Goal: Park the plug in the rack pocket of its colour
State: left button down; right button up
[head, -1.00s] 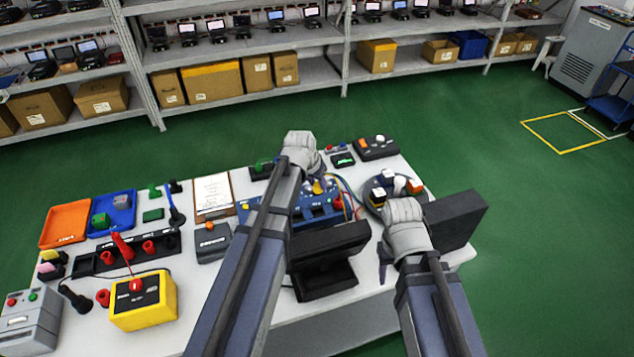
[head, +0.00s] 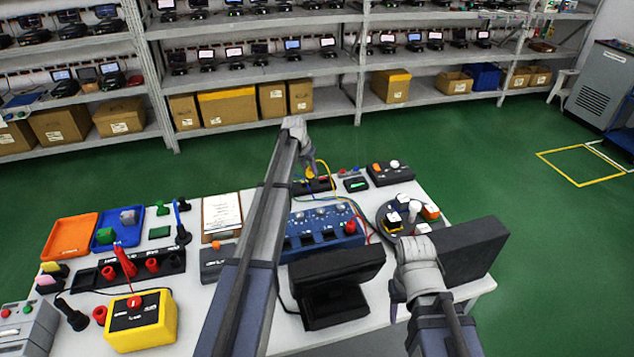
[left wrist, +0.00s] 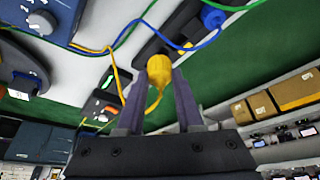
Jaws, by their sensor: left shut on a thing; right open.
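My left gripper (head: 311,176) is shut on a yellow plug (left wrist: 159,68), held upright between its fingers, with a yellow cable running from it. In the head view the yellow plug is a small spot at the fingertips, above the back of the table. A dark rack bar (head: 313,187) lies just behind the blue panel (head: 325,232), partly hidden by my left arm. In the left wrist view a blue plug (left wrist: 212,17) with a blue cable is at a dark bar; pocket colours are unclear. My right gripper (head: 402,290) is open and empty near the table's right front.
A black monitor (head: 335,275) stands in front of the blue panel. A round turntable (head: 385,212) with coloured blocks is to the right. Red plugs stand in a black holder (head: 172,262) at left. A button box (head: 390,175) is at the back right.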

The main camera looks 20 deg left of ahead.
pick_arm(q)
jog(key=w+a, duration=0.2)
jog(key=w, duration=0.1)
jog(key=shift+w+a+f+b, duration=0.1)
jog(key=shift+a+f+b, duration=0.2)
jog(key=shift+a+f, duration=0.1)
jog(key=shift+f, duration=0.2)
jog(key=shift+f+b, duration=2.15)
jog(key=shift+b, duration=0.15)
jog(key=shift+f+b, duration=1.05)
jog(key=shift+b, duration=0.05)
jog(key=shift+c, duration=2.4)
grip_release()
jog(key=shift+r, duration=0.1)
jog(key=p+v, duration=0.7)
jog(key=shift+r, duration=0.3)
